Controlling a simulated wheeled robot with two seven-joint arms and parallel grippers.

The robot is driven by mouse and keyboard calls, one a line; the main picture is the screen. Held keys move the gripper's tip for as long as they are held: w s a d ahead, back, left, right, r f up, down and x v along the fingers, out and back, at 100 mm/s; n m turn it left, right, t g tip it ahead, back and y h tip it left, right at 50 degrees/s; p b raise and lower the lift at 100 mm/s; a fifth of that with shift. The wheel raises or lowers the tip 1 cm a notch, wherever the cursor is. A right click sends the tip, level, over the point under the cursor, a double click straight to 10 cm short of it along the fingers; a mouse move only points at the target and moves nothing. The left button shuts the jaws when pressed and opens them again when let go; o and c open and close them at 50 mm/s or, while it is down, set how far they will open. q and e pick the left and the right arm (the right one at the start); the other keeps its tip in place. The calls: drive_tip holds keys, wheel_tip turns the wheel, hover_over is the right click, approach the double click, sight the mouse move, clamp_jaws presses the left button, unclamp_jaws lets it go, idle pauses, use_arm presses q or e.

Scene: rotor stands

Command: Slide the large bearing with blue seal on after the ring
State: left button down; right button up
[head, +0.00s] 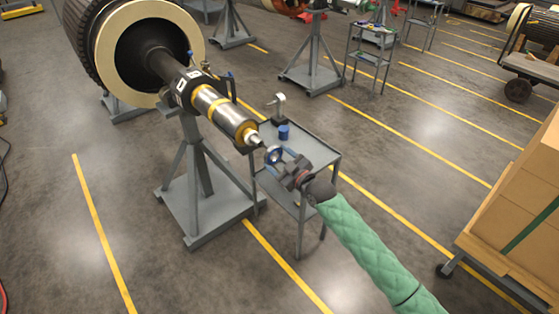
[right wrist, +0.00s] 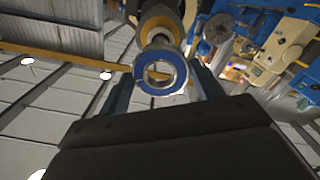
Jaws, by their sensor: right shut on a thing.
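The large bearing with blue seal (head: 274,155) is a silver ring with a blue face. My right gripper (head: 277,157) is shut on it, just off the free end of the rotor shaft (head: 254,138). In the right wrist view the bearing (right wrist: 152,86) sits between the two fingers, its open bore facing the camera. The shaft (right wrist: 160,28) shows beyond it, roughly in line; whether they touch I cannot tell. A brass-coloured band (head: 243,130) lies around the shaft near its stepped tip; I cannot tell whether it is the ring. My left gripper is out of view.
The rotor rests on a grey stand (head: 205,205). A grey cart (head: 318,150) below my right gripper carries a blue cylinder (head: 284,132) and a grey upright tool (head: 279,103). Boxes (head: 515,210) stand on a trolley at right. Floor in front is open.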

drive_tip(key=shift+x, duration=0.8)
drive_tip(key=shift+w+a+b, duration=0.35)
drive_tip(key=shift+w+a, duration=0.05)
drive_tip(key=shift+w, duration=0.15)
drive_tip(key=shift+w+a, duration=0.3)
drive_tip(key=shift+w, duration=0.05)
drive_tip(key=shift+w+a, duration=0.2)
drive_tip(key=shift+w, duration=0.15)
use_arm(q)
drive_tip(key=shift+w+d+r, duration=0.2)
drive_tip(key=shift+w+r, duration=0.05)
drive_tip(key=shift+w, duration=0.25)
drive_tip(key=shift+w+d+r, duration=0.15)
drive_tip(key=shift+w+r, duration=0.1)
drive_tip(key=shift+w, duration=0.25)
use_arm(e)
drive_tip(key=shift+w+a, duration=0.1)
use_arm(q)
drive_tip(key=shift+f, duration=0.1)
use_arm(e)
drive_tip(key=shift+w, duration=0.1)
use_arm(q)
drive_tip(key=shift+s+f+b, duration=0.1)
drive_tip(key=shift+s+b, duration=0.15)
drive_tip(key=shift+b, duration=0.05)
use_arm(e)
drive_tip(key=shift+w+a, duration=0.15)
drive_tip(key=shift+a, duration=0.05)
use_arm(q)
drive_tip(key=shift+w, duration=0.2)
